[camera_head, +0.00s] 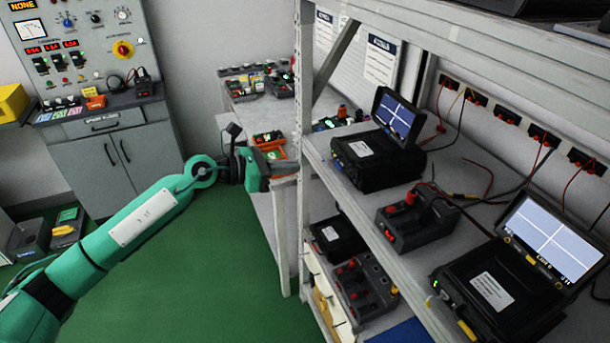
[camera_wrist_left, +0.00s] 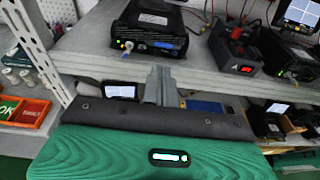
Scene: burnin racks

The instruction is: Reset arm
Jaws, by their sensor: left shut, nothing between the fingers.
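My left arm comes in from the left in the head view. Its green wrist and left gripper (camera_head: 284,166) are held out level beside the rack's near upright. In the left wrist view the left gripper (camera_wrist_left: 160,84) shows as two grey fingers together, with nothing between them. It points at the front edge of the rack shelf (camera_wrist_left: 215,78), below a black device (camera_wrist_left: 150,28). I cannot tell whether the fingertips touch the shelf edge. My right gripper is in neither view.
The rack shelf (camera_head: 352,205) holds black testers with screens, such as the near one (camera_head: 490,290), and a dark unit with red terminals (camera_head: 412,222). A grey cabinet (camera_head: 112,160) with a control panel stands at the left. The green floor (camera_head: 215,270) between is clear.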

